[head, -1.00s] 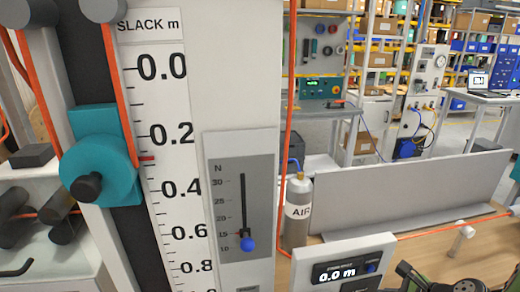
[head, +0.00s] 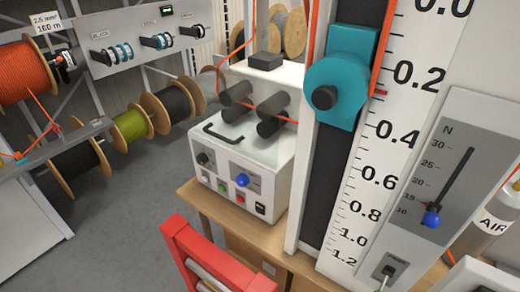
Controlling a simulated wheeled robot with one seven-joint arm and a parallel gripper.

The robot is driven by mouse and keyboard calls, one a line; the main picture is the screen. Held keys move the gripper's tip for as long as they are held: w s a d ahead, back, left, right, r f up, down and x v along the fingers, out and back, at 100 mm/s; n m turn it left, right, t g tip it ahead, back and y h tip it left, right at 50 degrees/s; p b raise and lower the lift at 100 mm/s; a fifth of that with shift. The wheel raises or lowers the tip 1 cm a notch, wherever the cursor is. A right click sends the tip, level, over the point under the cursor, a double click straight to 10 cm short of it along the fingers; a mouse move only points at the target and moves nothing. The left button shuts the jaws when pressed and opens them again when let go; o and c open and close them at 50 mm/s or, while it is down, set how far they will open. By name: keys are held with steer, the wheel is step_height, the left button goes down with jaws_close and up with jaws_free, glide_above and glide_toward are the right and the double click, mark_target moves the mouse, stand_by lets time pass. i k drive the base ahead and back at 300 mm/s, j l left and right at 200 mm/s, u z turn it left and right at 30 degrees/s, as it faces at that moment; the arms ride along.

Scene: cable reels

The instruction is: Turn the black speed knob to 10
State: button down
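A black knob (head: 203,158) sits at the upper left of the front panel of a white machine (head: 262,125) in the head view. Its scale is too small to read, so I cannot tell where it points. A blue knob (head: 242,181) sits to its right on the same panel. Small red and green buttons and a black switch lie below them. My gripper is not in view.
The machine stands on a wooden bench (head: 228,215). A red frame (head: 190,250) rises in front of it at the bottom. The slack gauge (head: 385,150) with its teal slider (head: 340,75) stands close on the right. Cable reels (head: 172,108) stand at the back left.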

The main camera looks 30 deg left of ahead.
mark_target(203, 158)
steer(key=u, duration=1.7)
